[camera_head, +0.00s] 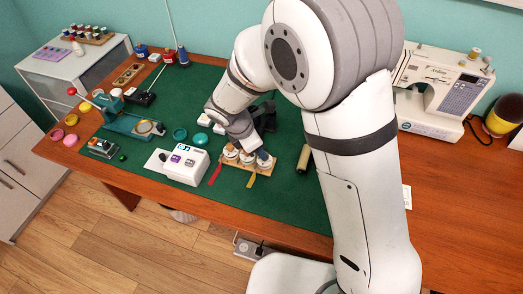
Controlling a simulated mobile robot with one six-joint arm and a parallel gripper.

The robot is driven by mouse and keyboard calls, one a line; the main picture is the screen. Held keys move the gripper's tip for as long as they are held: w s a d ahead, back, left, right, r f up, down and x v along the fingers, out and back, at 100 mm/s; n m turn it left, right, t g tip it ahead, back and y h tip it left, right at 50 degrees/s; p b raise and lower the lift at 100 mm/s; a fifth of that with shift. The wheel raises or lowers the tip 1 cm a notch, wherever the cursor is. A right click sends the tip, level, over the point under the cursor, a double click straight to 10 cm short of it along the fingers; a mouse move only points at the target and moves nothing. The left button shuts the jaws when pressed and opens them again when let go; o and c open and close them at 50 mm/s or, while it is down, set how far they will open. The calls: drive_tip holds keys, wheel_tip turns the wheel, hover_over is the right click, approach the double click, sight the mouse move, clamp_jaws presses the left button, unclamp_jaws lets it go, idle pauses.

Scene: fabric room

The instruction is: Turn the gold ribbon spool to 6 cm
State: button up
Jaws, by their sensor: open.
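A wooden ribbon rack (237,163) stands near the front edge of the green mat and holds a row of small pale-topped spools. A gold ribbon tail (251,181) hangs forward from its right part, and a red ribbon tail (216,174) from its left end. My gripper (262,157) is low over the right part of the rack, with its jaws open. It partly hides the spools there, so the gold ribbon spool cannot be told apart clearly. I cannot tell whether the fingers touch a spool. No length marks are readable.
A white button box (184,165) stands just left of the rack. A teal press (130,122) and a sewing machine (440,90) stand further off. The mat's front strip is clear.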

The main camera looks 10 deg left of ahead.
drive_tip(key=v, duration=0.3)
drive_tip(key=shift+a+r, duration=0.1)
drive_tip(key=shift+r, duration=0.2)
drive_tip(key=d+r+m+g, duration=0.1)
drive_tip(key=d+r+m, duration=0.55)
drive_tip(key=d, duration=0.35)
drive_tip(key=s+d+r+m+y, duration=0.1)
drive_tip(key=s+d+r+m, duration=0.2)
drive_tip(key=s+d+m, duration=0.3)
drive_tip(key=s+d+r+m+y, duration=0.2)
drive_tip(key=s+d+r+m, duration=0.2)
drive_tip(key=d+m, duration=0.9)
drive_tip(key=shift+s+d+t+y, duration=0.3)
drive_tip(key=shift+s+d, duration=0.1)
drive_tip(key=shift+s, duration=0.55)
drive_tip(key=shift+r+m, duration=0.1)
drive_tip(key=shift+m, duration=0.15)
